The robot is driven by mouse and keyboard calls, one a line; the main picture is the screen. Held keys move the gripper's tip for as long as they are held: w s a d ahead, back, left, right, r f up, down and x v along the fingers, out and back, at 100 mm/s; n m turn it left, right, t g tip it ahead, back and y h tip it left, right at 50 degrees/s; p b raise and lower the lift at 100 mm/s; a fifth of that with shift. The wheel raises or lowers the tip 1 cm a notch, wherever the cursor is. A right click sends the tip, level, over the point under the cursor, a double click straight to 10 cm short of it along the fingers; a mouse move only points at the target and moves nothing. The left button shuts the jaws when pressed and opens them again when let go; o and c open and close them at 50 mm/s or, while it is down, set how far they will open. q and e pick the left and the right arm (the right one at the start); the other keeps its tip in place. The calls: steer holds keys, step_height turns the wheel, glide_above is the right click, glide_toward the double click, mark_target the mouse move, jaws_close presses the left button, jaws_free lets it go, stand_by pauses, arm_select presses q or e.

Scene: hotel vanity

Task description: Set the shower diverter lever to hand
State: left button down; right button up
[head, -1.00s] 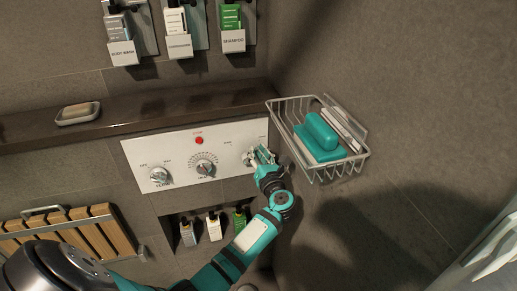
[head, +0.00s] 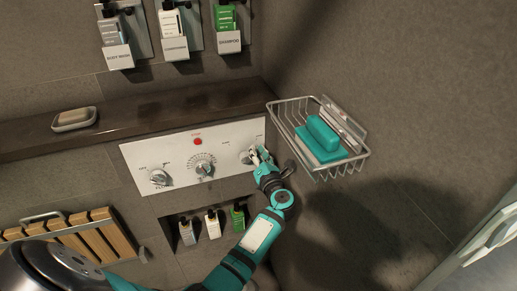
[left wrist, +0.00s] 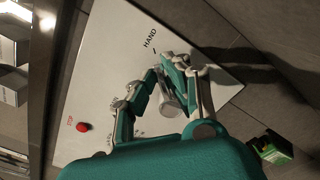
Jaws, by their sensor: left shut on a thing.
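The white control panel (head: 180,135) is fixed to the wall below the ledge. The shower diverter lever (left wrist: 168,103) is the metal control at the panel's right end; the fingers partly cover it. My left gripper (head: 260,156) reaches up to it from below. In the left wrist view my left gripper (left wrist: 167,72) is shut on the lever, with fingers on both sides of it. The printed word HAND (left wrist: 150,38) shows on the panel just beyond the fingertips. The lever's exact pointing direction is hard to make out. My right gripper is not in view.
A wire basket (head: 318,175) with teal items hangs close to the right of the gripper. A red button (head: 198,142) and two more knobs are on the panel. Small bottles (head: 212,224) stand in a niche below. A soap dish (head: 74,119) sits on the ledge.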

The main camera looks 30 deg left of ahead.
arm_select(q)
steer(key=shift+s+a+f, duration=0.35)
steer(key=shift+f, duration=0.2)
steer(key=c, duration=1.4)
jaws_free()
steer(key=shift+a+r, duration=0.1)
steer(key=shift+r, duration=0.05)
steer(key=shift+o, duration=0.2)
steer(key=v, duration=0.7)
steer(key=shift+d+r, duration=0.2)
steer(key=shift+d, duration=0.15)
